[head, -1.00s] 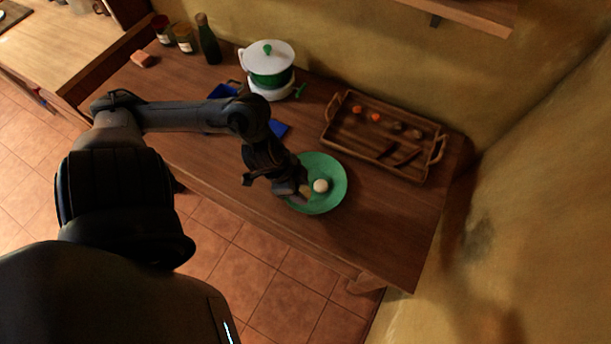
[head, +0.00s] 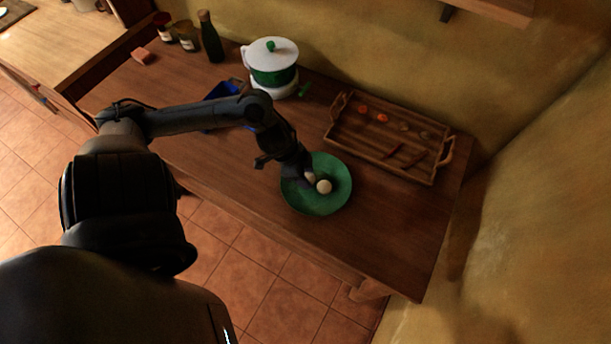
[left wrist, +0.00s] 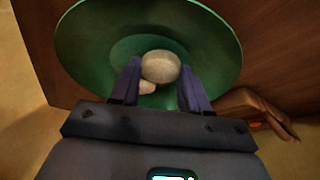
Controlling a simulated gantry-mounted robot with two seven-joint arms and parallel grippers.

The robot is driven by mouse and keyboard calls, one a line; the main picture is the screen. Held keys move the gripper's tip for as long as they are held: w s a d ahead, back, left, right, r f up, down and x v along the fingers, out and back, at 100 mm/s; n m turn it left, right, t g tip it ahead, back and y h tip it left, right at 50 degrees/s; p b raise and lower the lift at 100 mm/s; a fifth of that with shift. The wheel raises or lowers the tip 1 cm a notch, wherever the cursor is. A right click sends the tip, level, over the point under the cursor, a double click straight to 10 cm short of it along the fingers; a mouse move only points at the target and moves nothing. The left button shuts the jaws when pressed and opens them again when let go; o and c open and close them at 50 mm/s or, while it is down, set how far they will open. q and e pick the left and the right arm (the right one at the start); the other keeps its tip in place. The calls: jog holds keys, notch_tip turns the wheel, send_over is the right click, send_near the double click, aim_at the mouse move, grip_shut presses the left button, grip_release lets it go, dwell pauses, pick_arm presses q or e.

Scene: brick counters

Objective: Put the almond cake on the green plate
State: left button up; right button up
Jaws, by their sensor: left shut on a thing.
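The green plate (head: 335,203) lies on the brown wooden counter, right of centre in the head view. My left gripper (head: 309,177) is over the plate's upper middle, pointing down. It is shut on a rounded beige thing, which I take for the almond cake (left wrist: 160,67); it spans the gap between the fingers in the left wrist view. In the head view it is mostly hidden by the gripper. A pale round thing (head: 324,187) rests on the plate beside the gripper. Whether the cake touches the plate is unclear. My right gripper is not in view.
A wooden tray (head: 345,143) with small foods stands behind and right of the plate. A white and green pot (head: 273,62), a blue container (head: 222,91), jars and a bottle (head: 210,38) stand farther back. The counter right of the plate is clear.

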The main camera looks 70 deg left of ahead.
pick_arm(q)
jog(key=shift+f, duration=0.3)
jog(key=o, duration=1)
jog(key=shift+r, duration=0.1)
